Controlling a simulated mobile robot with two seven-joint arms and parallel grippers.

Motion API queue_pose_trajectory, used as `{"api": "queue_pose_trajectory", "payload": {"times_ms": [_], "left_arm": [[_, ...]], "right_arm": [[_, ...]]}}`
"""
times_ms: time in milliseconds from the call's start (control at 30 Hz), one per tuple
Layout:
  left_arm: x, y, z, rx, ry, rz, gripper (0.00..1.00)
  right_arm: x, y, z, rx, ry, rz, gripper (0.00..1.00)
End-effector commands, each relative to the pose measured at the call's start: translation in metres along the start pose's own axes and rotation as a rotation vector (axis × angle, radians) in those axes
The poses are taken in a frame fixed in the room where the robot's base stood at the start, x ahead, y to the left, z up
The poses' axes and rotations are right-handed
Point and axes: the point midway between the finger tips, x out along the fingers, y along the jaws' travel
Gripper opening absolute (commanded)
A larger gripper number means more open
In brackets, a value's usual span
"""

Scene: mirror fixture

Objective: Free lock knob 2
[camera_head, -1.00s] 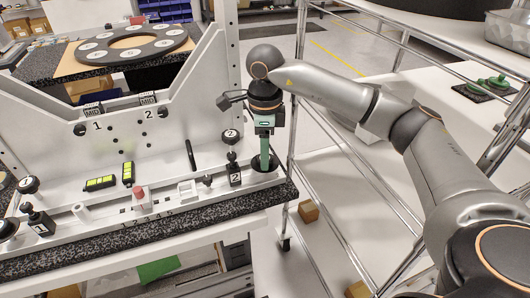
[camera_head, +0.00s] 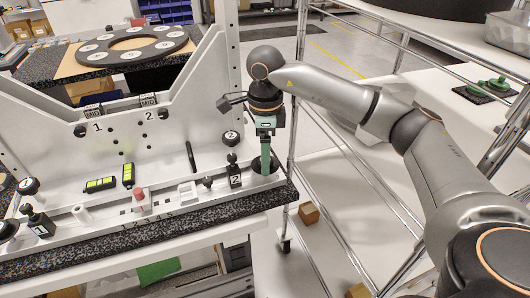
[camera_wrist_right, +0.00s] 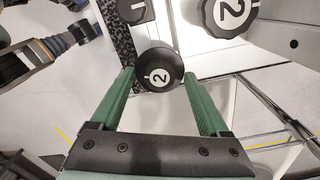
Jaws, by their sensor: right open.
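Two round black knobs marked 2 stand at the fixture's right end. One is a wide knob (camera_head: 231,137) with a scalloped rim, which also shows at the top right of the right wrist view (camera_wrist_right: 230,12). A smaller ball knob (camera_wrist_right: 160,70) shows between the green fingertips in the right wrist view; I cannot tell whether it is between them or beyond them. Below the wide knob is a black block (camera_head: 235,179) labelled 2. My right gripper (camera_head: 265,172) is open, its green fingers pointing down at the fixture's right end. My left gripper is not in view.
The white fixture (camera_head: 110,170) sits on a speckled slab (camera_head: 130,238). Knobs marked 1, yellow-marked parts (camera_head: 100,185) and a red button (camera_head: 138,194) lie to the left. A wire rack (camera_head: 350,165) stands close on the right.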

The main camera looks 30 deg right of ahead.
Motion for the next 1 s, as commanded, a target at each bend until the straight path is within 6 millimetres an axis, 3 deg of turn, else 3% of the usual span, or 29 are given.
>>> {"api": "queue_pose_trajectory", "payload": {"times_ms": [267,700,1000], "left_arm": [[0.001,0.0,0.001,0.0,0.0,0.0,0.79],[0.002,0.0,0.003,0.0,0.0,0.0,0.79],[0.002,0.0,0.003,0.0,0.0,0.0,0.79]], "right_arm": [[-0.007,0.0,0.001,0.0,-0.001,-0.001,0.79],[-0.07,0.0,0.0,0.001,-0.001,-0.001,0.79],[-0.075,0.0,0.0,0.0,0.001,0.001,0.79]]}}
